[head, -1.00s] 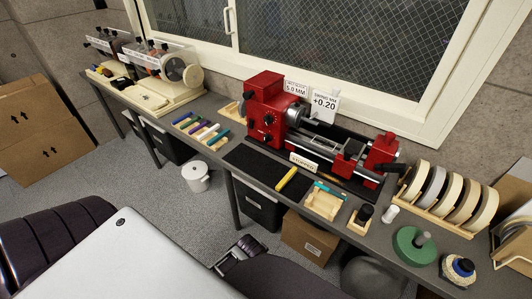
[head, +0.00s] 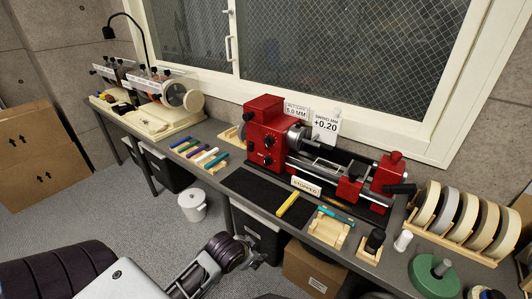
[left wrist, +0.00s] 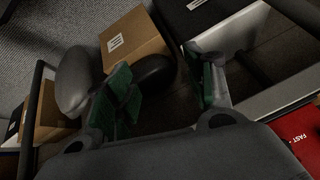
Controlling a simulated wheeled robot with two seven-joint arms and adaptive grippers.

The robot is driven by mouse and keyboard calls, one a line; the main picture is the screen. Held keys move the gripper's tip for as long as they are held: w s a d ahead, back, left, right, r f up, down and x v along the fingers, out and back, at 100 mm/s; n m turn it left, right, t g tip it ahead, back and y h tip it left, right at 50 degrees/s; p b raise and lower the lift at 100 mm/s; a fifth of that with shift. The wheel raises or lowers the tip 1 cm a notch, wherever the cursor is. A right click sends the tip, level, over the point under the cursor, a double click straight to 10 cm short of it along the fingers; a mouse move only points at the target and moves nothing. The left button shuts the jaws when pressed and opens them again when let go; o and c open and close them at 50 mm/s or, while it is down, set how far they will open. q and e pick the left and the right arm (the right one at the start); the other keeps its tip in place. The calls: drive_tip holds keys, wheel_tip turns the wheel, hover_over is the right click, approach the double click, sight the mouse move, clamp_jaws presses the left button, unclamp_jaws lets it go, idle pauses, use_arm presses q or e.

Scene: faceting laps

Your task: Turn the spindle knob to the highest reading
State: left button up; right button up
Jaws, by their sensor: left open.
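The red lathe (head: 264,119) stands on the grey bench below the window. Black knobs sit on the front of its red headstock, an upper one (head: 271,142) and a lower one (head: 267,161). I cannot tell which is the spindle knob, and their markings are too small to read. A card reading +0.20 (head: 325,125) and a smaller 5.0 MM card (head: 297,107) stand behind the lathe. A sign in front reads STOPPED (head: 306,186). My left gripper (head: 256,256) is below the bench front, apart from the lathe. In the left wrist view its green-padded fingers (left wrist: 165,92) are apart and empty.
A yellow stick (head: 288,204), a wooden tray (head: 327,238) and a black mat (head: 247,184) lie before the lathe. Racked discs (head: 466,218) and a green disc (head: 433,274) stand right. A cardboard box (head: 310,268) is under the bench.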

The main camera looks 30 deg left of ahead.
use_arm(q)
drive_tip(key=w+a+r+m+t, duration=0.1)
drive_tip(key=w+a+r+t, duration=0.1)
drive_tip(key=w+a+r, duration=0.1)
drive_tip(key=w+a+r+m+t, duration=0.2)
drive_tip(key=w+a+r, duration=0.1)
drive_tip(key=r, duration=0.1)
drive_tip(key=w+a+r+m+t, duration=0.1)
drive_tip(key=w+a+r+t, duration=0.1)
drive_tip(key=w+a+r, duration=0.1)
drive_tip(key=shift+w+r, duration=0.2)
drive_tip(key=shift+r, duration=0.2)
drive_tip(key=w+a+r+m+t+h, duration=0.1)
drive_tip(key=w+a+r+m+t, duration=0.1)
drive_tip(key=r, duration=0.4)
drive_tip(key=w+a+r+m+t+h, duration=0.1)
drive_tip(key=w+a+r+m+t, duration=0.1)
drive_tip(key=r, duration=0.5)
drive_tip(key=shift+m+t, duration=0.7)
use_arm(e)
drive_tip(key=s+a+f, duration=0.1)
drive_tip(key=f, duration=0.8)
drive_tip(key=s+a+f+g, duration=0.1)
drive_tip(key=s+f, duration=0.1)
drive_tip(key=f, duration=0.7)
drive_tip(key=shift+s+f, duration=0.25)
drive_tip(key=shift+f, duration=0.1)
use_arm(q)
drive_tip(key=shift+w+r, duration=0.1)
drive_tip(key=shift+w, duration=0.1)
